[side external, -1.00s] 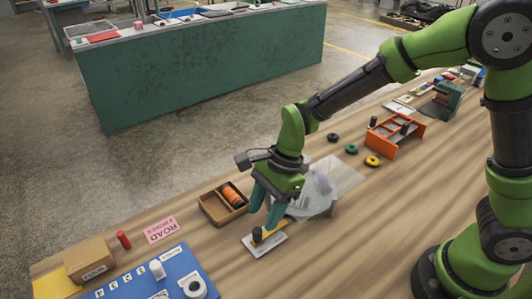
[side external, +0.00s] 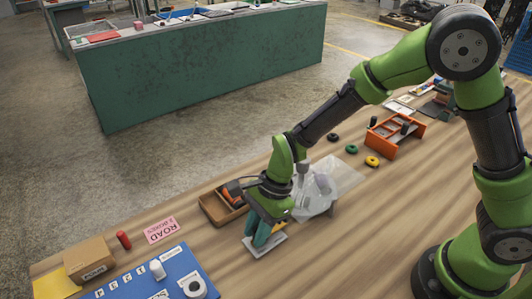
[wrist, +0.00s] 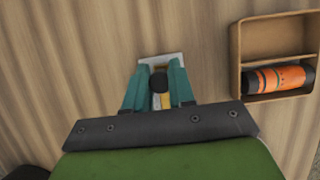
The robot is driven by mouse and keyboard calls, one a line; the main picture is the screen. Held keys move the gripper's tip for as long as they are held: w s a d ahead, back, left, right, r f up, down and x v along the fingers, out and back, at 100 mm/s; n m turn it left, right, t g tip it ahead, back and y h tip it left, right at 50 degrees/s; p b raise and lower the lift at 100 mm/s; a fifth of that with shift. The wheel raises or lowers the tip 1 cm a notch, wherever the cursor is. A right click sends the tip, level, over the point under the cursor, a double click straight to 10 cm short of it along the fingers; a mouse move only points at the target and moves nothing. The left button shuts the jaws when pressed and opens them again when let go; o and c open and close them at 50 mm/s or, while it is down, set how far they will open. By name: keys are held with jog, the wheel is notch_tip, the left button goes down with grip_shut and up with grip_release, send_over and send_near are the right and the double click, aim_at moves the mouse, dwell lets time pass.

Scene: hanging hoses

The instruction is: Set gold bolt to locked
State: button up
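The gold bolt (wrist: 162,100) shows in the wrist view as a small yellow piece with a dark round knob (wrist: 160,82), on a pale plate (wrist: 162,59). My gripper (wrist: 158,72) has teal fingers, spread apart on either side of the knob. In the side view my gripper (side external: 258,240) is low over the plate. Contact between fingers and knob cannot be made out, nor can the bolt's locked or unlocked position.
A wooden box (side external: 215,207) with an orange and black cylinder (wrist: 280,78) stands close by. A clear sheet (side external: 340,174) and grey round part (side external: 318,198) lie behind my gripper. A blue board (side external: 140,284) and pink sign (side external: 160,230) are left. Wood at front right is clear.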

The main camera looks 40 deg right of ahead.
grip_shut()
jog(key=shift+d, duration=2.3)
jog(key=o, duration=0.8)
grip_release()
jog(key=v, duration=1.7)
